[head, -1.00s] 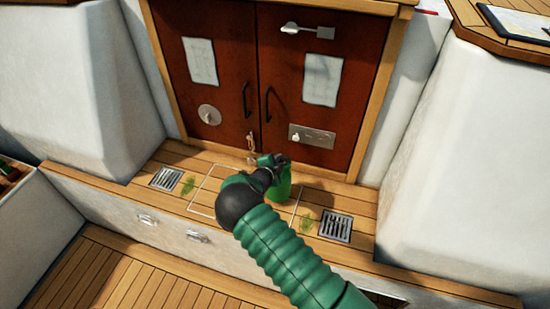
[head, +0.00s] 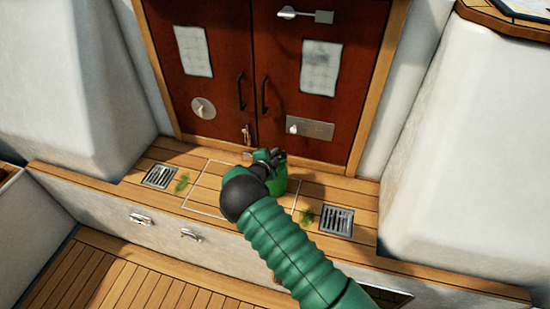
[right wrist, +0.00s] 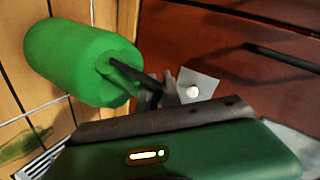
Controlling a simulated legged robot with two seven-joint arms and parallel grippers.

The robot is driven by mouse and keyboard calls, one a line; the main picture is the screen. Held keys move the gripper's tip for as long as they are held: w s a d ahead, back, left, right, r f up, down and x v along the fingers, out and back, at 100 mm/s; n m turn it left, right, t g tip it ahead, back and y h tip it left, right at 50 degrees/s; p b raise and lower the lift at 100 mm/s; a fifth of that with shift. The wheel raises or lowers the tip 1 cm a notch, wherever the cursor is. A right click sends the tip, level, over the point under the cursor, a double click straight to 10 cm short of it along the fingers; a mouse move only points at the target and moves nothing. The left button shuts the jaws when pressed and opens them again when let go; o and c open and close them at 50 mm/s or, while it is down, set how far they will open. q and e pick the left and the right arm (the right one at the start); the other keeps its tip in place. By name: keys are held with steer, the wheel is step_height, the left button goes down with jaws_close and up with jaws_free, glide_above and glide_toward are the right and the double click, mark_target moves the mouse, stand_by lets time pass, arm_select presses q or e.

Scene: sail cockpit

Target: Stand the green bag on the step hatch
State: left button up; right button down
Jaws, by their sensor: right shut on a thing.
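The green bag (head: 279,182) shows in the head view beside my wrist, partly hidden by it, over the back right part of the step hatch. The step hatch (head: 205,187) is a pale-outlined rectangle in the teak step before the doors; my arm covers much of it. My right gripper (head: 268,155) is shut on the bag's top end. In the right wrist view, the bag (right wrist: 75,60) is a rounded green cylinder, its narrow end at the fingers (right wrist: 150,90) and its base towards the planks. I cannot tell whether it touches the hatch. My left gripper is out of view.
Red-brown doors (head: 225,100) with handles stand close behind the bag. A metal grate (head: 160,176) lies left of the hatch and another (head: 337,221) right of it. Green weed patches (head: 182,184) lie by the grates. White moulded walls (head: 455,150) flank the step.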

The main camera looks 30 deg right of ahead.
steer(key=c, duration=2)
jaws_free()
steer(key=o, duration=0.5)
steer(key=shift+d, duration=0.15)
